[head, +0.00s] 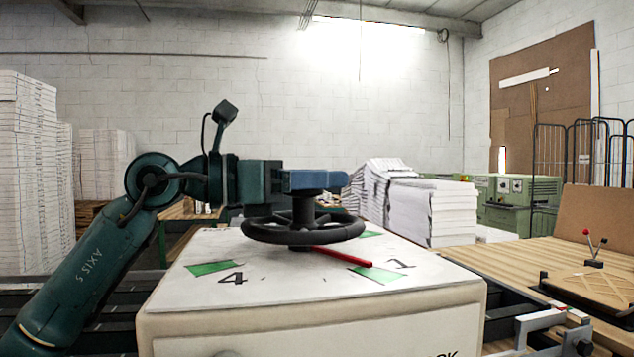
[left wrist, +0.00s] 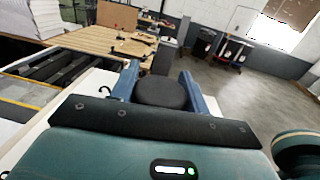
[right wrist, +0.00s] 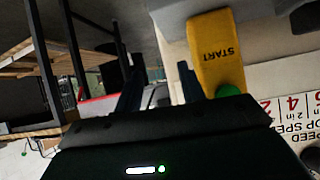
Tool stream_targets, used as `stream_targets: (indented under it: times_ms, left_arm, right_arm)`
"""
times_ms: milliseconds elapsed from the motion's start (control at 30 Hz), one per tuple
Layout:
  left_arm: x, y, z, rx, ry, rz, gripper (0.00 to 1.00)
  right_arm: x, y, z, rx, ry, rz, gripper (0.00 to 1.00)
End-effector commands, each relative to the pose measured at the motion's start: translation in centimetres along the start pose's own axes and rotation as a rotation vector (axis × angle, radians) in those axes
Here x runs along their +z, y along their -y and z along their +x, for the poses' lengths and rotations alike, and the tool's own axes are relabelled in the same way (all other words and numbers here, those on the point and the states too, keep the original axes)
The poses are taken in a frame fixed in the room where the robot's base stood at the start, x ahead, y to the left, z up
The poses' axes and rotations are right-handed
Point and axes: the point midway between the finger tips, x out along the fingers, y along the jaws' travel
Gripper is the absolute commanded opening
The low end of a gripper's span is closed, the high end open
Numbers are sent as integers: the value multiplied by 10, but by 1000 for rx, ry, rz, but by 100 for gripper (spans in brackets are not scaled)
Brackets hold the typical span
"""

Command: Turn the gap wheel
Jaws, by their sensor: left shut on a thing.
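The dark gap wheel (head: 262,232) lies flat above the white top of a machine box (head: 300,272). A red pointer (head: 345,256) sticks out from under it towards the right, ending near a green patch (head: 376,274) beside the number 1. Another green patch (head: 210,267) lies by the number 4. My left gripper (head: 318,180) is shut on the wheel's upright middle post (head: 304,212). In the left wrist view the round black post top (left wrist: 162,93) sits between the blue fingers. My right gripper (right wrist: 160,85) shows only in its wrist view, open, with its fingers apart.
In the right wrist view a yellow START box (right wrist: 215,50) with a green button (right wrist: 228,90) is close to the right finger. Paper stacks (head: 430,208) stand behind the machine. A wooden table (head: 560,255) is at the right.

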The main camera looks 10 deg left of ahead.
Motion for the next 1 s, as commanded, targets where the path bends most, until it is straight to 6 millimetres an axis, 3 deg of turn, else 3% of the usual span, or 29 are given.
stream_targets:
  times_ms: [133,167,400,733,867,1000]
  left_arm:
    - [0,0,0,-1,1,3,5]
    - [0,0,0,-1,1,3,47]
    - [0,0,0,-2,1,1,67]
    - [-1,-1,-6,0,0,1,67]
    - [-3,-1,-25,3,0,2,67]
    - [-3,-1,-57,4,1,2,67]
  right_arm:
    - [0,0,0,1,0,0,40]
    - [0,0,0,1,0,0,40]
    - [2,-1,0,2,4,0,40]
    - [5,-2,2,3,7,1,40]
    - [12,-1,5,1,8,1,40]
    - [16,2,8,-6,-2,2,40]
